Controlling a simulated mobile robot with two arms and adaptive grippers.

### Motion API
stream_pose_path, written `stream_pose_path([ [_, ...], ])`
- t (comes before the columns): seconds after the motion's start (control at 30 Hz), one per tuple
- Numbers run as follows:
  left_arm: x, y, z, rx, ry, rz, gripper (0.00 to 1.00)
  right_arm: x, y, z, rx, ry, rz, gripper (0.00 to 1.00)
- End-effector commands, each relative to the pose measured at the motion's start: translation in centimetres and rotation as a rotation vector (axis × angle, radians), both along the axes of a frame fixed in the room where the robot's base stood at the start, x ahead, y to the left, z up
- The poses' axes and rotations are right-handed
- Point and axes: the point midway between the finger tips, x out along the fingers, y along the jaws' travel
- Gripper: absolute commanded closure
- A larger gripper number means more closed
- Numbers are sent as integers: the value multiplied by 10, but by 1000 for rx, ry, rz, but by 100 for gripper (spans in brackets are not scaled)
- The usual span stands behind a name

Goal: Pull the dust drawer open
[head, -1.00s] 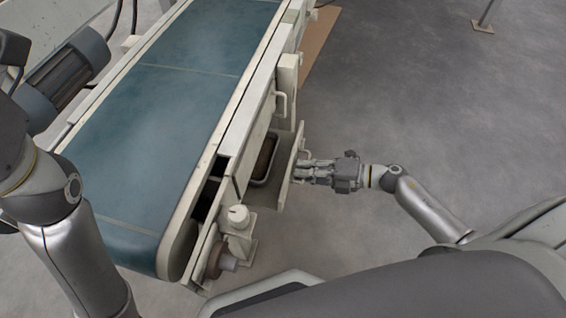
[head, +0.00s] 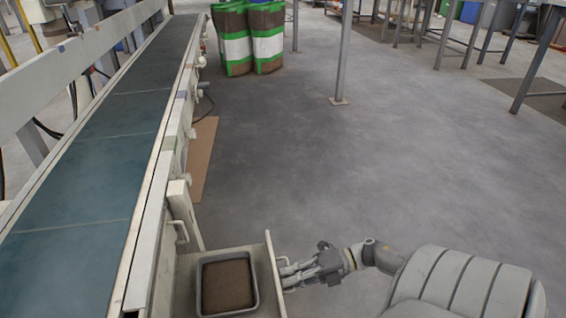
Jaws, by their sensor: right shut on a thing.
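The dust drawer (head: 272,268) stands out from the right side of the conveyor, low in the head view. Its pale front panel is well clear of the machine side. A grey metal tray (head: 256,290) with brown dust or pellets (head: 227,286) sits in it, showing from above. My right gripper (head: 288,272) is at the outer face of the front panel, shut on the drawer's handle, which is mostly hidden by the fingers. The near end of the drawer is cut off by the picture's bottom edge. My left gripper is not in view.
The conveyor (head: 111,150) with its green belt runs along the left. A grey post (head: 342,55) stands on the floor ahead. A brown board (head: 201,150) lies beside the conveyor. The floor right of the drawer is clear.

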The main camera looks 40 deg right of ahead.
Motion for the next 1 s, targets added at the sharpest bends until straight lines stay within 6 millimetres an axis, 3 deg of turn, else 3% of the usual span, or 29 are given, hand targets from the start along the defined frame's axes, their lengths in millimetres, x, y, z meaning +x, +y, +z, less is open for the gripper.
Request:
stream_pose_path([
  [0.3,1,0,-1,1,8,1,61,-1,0,-1,0,2,2,100],
  [0.33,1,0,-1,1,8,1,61,-1,0,-1,0,2,2,89],
  [0.4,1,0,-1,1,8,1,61,-1,0,0,0,2,2,83],
  [0.73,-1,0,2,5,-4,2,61,-2,-2,0,0,2,1,83],
  [1.0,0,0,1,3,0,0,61,-25,-37,8,-2,5,-1,83],
])
